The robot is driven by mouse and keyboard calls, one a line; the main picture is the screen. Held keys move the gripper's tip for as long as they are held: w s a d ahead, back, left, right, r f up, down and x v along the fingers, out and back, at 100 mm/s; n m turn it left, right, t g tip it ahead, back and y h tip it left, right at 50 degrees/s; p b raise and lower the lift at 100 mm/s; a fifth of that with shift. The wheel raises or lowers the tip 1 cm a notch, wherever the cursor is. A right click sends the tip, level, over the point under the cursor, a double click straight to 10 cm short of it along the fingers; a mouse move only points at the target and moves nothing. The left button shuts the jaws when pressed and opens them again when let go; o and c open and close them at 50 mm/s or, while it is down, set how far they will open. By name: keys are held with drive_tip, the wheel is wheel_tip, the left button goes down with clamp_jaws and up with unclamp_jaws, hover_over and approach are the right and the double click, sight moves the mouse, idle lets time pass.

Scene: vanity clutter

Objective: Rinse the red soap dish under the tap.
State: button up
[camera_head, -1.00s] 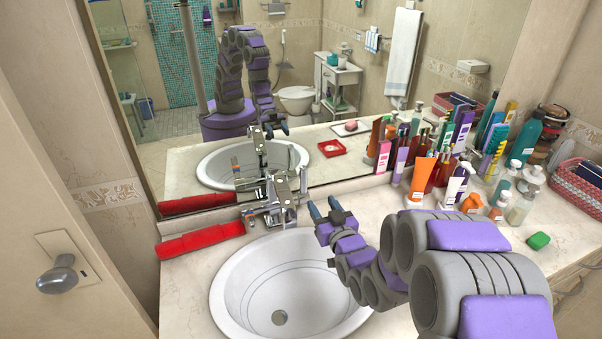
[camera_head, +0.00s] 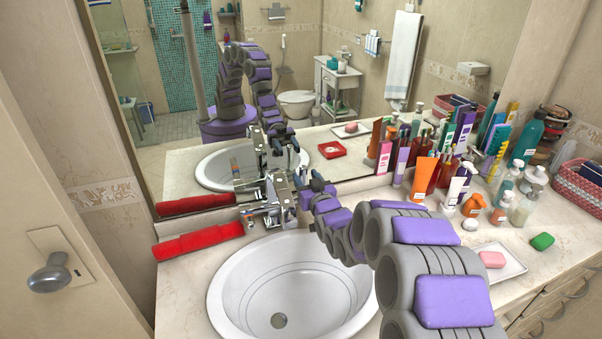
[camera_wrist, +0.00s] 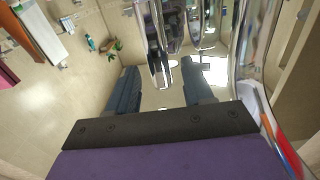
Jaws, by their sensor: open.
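The red soap dish shows only as a reflection in the mirror (camera_head: 332,149); the dish itself is not seen on the counter, much of which my arm hides. The chrome tap (camera_head: 278,210) stands at the back of the white oval sink (camera_head: 232,300). My gripper (camera_head: 307,179) is beside the tap's right side, at about the height of its upper part. In the wrist view, my gripper (camera_wrist: 161,75) has its two dark fingers apart, with the shiny chrome tap (camera_wrist: 160,40) ahead of and partly between them. I cannot tell whether they touch it. No held object shows.
A long red object (camera_head: 198,243) lies left of the tap. Several bottles and tubes, including an orange bottle (camera_head: 473,205), crowd the back right. A white dish with pink soap (camera_head: 492,260) and a green soap (camera_head: 542,241) lie at the right. The sink bowl is empty.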

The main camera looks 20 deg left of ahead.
drive_tip(key=shift+b+x, duration=0.4)
drive_tip(key=shift+x, duration=1.95)
clamp_jaws()
